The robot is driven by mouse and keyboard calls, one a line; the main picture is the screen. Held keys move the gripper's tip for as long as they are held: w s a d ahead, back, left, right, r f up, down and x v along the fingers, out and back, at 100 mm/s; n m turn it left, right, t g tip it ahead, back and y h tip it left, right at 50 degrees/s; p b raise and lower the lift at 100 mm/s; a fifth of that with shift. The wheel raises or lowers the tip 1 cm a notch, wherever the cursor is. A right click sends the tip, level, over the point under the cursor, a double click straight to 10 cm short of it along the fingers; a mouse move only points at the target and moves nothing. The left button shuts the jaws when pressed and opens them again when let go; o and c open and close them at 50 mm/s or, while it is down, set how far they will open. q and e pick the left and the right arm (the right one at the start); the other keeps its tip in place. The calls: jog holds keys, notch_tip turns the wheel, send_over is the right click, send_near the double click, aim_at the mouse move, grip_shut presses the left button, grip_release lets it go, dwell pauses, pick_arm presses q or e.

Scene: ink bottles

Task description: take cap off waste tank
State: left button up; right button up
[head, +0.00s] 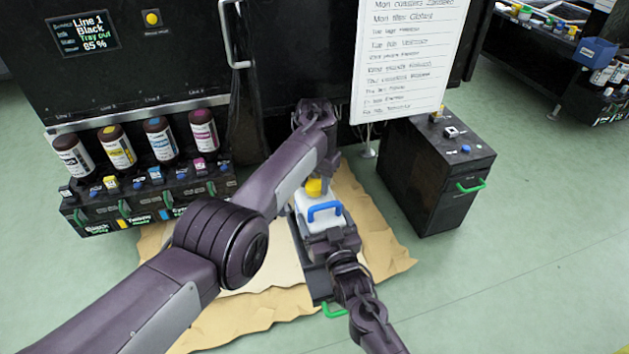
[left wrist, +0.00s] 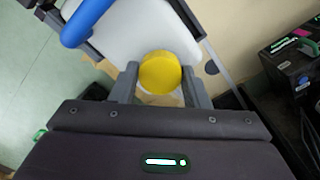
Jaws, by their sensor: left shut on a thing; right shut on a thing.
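The waste tank (head: 318,222) is white with a blue handle (head: 324,209) and stands upright on a dark tray-like base over the brown sheet. Its round yellow cap (head: 314,188) is at the far end of its top. My left gripper (left wrist: 160,80) is shut on the yellow cap, with one finger on each side of it in the left wrist view. In the head view my left arm partly hides it. My right gripper (head: 332,235) is shut on the near part of the waste tank; its exact contact is hard to see.
Several ink bottles (head: 161,140) stand in a black rack at the left. A black cabinet (head: 437,170) with a green handle stands at the right. A paper list (head: 405,60) hangs above. Brown paper (head: 378,225) lies under the tank, with clear green floor around.

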pick_arm(q)
jog(key=n, duration=0.3)
jog(key=o, duration=1.1)
